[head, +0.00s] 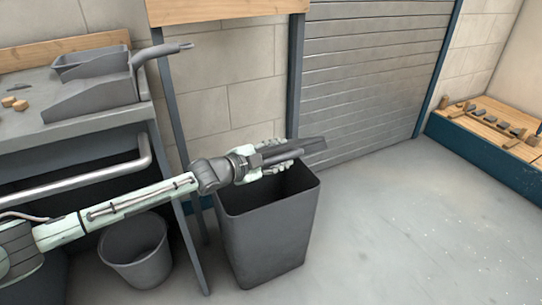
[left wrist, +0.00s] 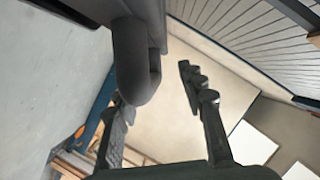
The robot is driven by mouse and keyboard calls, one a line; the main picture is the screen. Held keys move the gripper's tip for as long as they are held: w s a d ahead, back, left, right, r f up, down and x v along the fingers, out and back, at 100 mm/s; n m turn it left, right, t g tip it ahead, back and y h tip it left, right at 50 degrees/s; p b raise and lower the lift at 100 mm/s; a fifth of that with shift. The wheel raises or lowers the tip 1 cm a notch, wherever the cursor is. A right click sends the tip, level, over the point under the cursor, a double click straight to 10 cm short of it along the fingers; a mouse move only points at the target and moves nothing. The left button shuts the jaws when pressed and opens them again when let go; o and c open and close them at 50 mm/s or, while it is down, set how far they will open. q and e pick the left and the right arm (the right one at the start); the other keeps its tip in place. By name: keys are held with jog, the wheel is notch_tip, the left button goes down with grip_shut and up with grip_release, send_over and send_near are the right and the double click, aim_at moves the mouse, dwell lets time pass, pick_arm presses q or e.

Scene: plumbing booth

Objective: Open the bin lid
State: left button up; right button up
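The dark grey bin (head: 264,241) stands upright on the floor in the middle of the head view. Its top is open and part of its dark inside shows. A flat grey piece (head: 311,145), which looks like the lid seen nearly edge-on, is above the bin's back rim, tilted up. My left gripper (head: 279,164) is over the bin's opening, right beside this piece. In the left wrist view the fingers of my left gripper (left wrist: 163,110) are spread apart. A dark rounded part (left wrist: 135,65) is close to one fingertip; I cannot tell whether they touch. My right gripper is not in view.
A smaller grey bucket (head: 135,255) stands left of the bin, below my left arm. A workbench (head: 90,118) with a grey tray is at the left. A roller shutter (head: 370,75) is behind. A low wooden-topped bench (head: 490,125) is at the right. The floor right of the bin is clear.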

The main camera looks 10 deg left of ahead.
pick_arm(q)
jog(key=v, duration=1.1)
jog(key=shift+s+a, duration=0.25)
jog(key=shift+a, duration=0.05)
